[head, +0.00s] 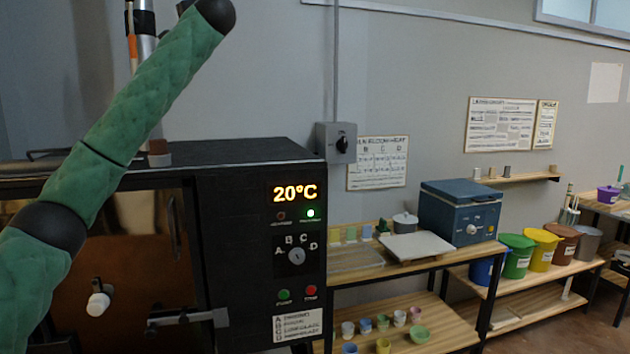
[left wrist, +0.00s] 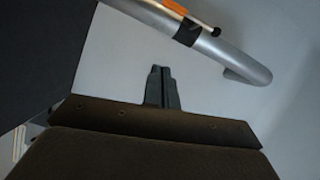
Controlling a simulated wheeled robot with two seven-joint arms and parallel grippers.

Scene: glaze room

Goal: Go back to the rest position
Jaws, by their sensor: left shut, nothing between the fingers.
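My left gripper (left wrist: 161,72) shows in the left wrist view with its two dark fingers together and nothing between them. It points at a plain grey surface, with a silver pipe (left wrist: 245,65) close by at the upper right. In the head view my green-sleeved left arm rises from the lower left to the top, in front of the black kiln (head: 250,215); its gripper is not visible there. My right gripper is in neither view.
The kiln's display (head: 295,193) reads 20°C and a green light is lit. A wooden bench (head: 365,270) with a blue box-shaped device (head: 460,212) stands to the right. Small cups sit on its lower shelf. Coloured buckets (head: 541,249) stand farther right.

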